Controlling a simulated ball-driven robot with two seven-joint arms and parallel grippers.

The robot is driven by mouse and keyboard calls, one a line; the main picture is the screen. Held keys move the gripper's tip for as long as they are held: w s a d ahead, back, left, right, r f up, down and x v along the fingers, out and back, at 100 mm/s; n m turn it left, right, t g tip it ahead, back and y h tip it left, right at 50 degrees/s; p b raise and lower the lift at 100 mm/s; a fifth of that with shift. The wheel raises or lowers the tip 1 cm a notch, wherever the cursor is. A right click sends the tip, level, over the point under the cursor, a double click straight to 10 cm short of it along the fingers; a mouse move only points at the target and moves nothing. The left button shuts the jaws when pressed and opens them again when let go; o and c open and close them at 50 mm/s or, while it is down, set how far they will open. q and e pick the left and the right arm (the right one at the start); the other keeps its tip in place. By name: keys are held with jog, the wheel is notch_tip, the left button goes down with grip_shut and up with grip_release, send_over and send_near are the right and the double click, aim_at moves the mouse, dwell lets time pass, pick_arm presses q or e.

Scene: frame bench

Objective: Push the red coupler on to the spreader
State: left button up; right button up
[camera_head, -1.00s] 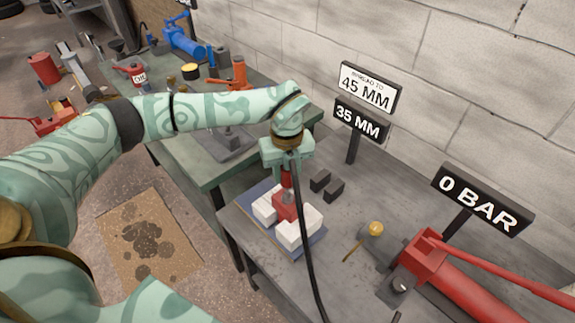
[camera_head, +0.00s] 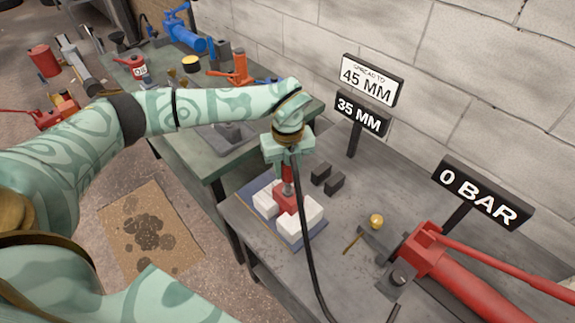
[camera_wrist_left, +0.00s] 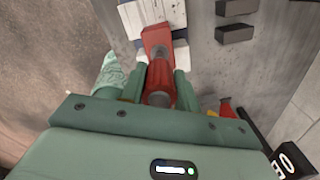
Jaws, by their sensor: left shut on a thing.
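My left gripper (camera_head: 287,165) is above the front bench, pointing down, shut on the red coupler (camera_head: 288,174). A black hose hangs from beside the gripper down across the bench. The red spreader (camera_head: 286,199) sits between white blocks (camera_head: 312,219) on a blue mat (camera_head: 312,238), directly below the coupler. In the left wrist view the coupler (camera_wrist_left: 160,82) lies between the fingers, in line with the red spreader (camera_wrist_left: 156,38). Whether coupler and spreader touch, I cannot tell. My right gripper is not in view.
Two dark blocks (camera_head: 327,180) lie right of the mat. A red pump (camera_head: 440,262) with a long handle stands at the right, near the 0 BAR sign (camera_head: 480,196). Signs reading 45 MM (camera_head: 368,82) and 35 MM (camera_head: 360,114) stand behind. A yellow-knobbed valve (camera_head: 376,221) is nearby.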

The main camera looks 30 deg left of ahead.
aim_at(288, 178)
pick_arm(q)
jog(key=shift+p, duration=0.55)
dwell(0.9)
jog(key=shift+f+b, duration=0.8)
jog(key=shift+f, duration=1.2)
jog(key=o, duration=1.2)
jog(key=shift+c, duration=0.2)
notch_tip(288, 178, up, 16)
jog(key=p, duration=0.3)
jog(key=shift+r, duration=0.2)
jog(key=shift+d+f, duration=0.1)
